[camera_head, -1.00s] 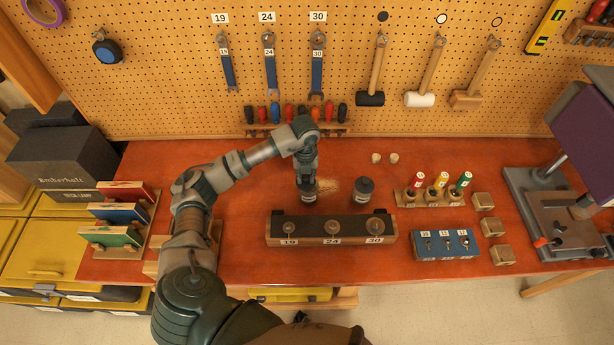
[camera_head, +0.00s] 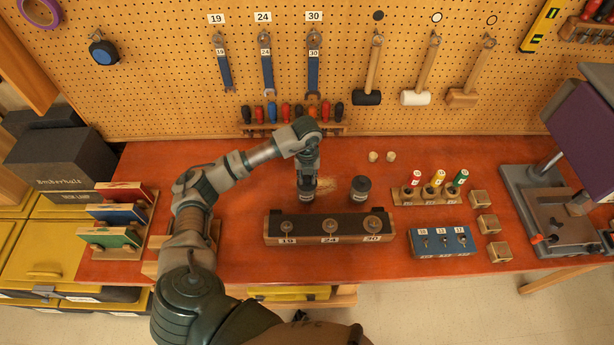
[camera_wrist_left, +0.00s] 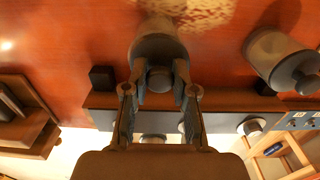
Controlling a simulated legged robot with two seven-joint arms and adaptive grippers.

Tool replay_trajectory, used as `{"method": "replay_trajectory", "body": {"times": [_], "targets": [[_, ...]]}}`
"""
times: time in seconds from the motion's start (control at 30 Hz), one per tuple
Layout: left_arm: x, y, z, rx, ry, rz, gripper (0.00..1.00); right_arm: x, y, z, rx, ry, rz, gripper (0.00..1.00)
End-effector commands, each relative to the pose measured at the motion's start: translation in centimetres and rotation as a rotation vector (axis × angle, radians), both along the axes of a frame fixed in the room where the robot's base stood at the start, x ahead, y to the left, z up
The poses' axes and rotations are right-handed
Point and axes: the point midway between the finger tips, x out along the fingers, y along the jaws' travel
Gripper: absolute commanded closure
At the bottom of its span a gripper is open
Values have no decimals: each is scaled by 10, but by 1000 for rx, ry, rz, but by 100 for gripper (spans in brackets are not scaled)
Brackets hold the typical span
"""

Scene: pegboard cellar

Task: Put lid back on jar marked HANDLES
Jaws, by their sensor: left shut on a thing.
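My left gripper (camera_head: 307,181) points down over a dark jar (camera_head: 306,194) in the middle of the bench. In the left wrist view its two fingers (camera_wrist_left: 160,92) are shut on the knob of a dark round lid (camera_wrist_left: 159,78). The lid lines up with the jar (camera_wrist_left: 158,50) below it; I cannot tell whether it is fully seated. A second, similar jar (camera_head: 360,189) stands to the right with its lid on, and it also shows in the left wrist view (camera_wrist_left: 278,57). I cannot read either jar's label. My right gripper is not in view.
A wooden rack (camera_head: 270,239) marked 19, 24 and 30 lies in front of the jars. Pale shavings (camera_head: 326,183) lie between the jars. To the right are a blue socket block (camera_head: 440,241), a bottle holder (camera_head: 408,199) and several wooden cubes (camera_head: 488,223).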

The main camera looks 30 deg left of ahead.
Motion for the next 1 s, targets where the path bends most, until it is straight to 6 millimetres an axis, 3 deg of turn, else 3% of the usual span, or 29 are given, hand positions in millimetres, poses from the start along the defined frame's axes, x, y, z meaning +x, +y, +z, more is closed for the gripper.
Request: {"method": "replay_trajectory", "body": {"times": [0.17,0.2,0.3,0.5,0.6,0.63,1.0], "targets": [[0,-2,1,1,0,-1,100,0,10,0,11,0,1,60],[0,-2,1,3,-1,-1,66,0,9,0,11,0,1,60],[0,-2,1,1,0,0,44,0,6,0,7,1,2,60],[0,0,0,-1,-1,0,44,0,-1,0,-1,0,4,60],[0,0,0,0,0,0,22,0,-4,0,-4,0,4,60],[0,0,0,0,0,0,19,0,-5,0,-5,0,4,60],[0,0,2,0,0,0,19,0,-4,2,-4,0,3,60]]}}
